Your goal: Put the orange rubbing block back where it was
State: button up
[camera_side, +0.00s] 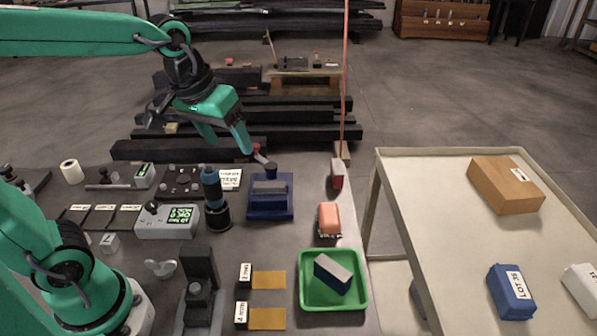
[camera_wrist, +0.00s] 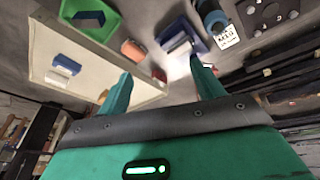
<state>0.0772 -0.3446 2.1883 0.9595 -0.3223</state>
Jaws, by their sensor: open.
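The orange rubbing block (camera_side: 329,219) stands near the right edge of the dark bench, between a blue stand (camera_side: 270,207) and a green tray (camera_side: 304,292). It also shows in the wrist view (camera_wrist: 133,49), left of the blue stand there. My gripper (camera_side: 226,143) is open above the far side of the bench, up and to the left of the orange block and apart from it. In the wrist view my gripper's fingers (camera_wrist: 161,80) are spread, with nothing visible held between them.
A dark-blue and white block (camera_side: 333,272) lies tilted in the green tray. A red and grey block (camera_side: 337,175) stands behind the orange block. A black and blue cylinder (camera_side: 216,203) stands left of the blue stand. A cart (camera_side: 430,230) stands to the right.

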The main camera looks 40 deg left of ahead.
jog(key=s+a+f+m+t, duration=0.1)
jog(key=s+a+m, duration=0.1)
jog(key=s, duration=0.7)
jog(key=shift+a+f+m+t, duration=0.2)
jog(key=shift+f+m+t, duration=0.2)
dwell(0.7)
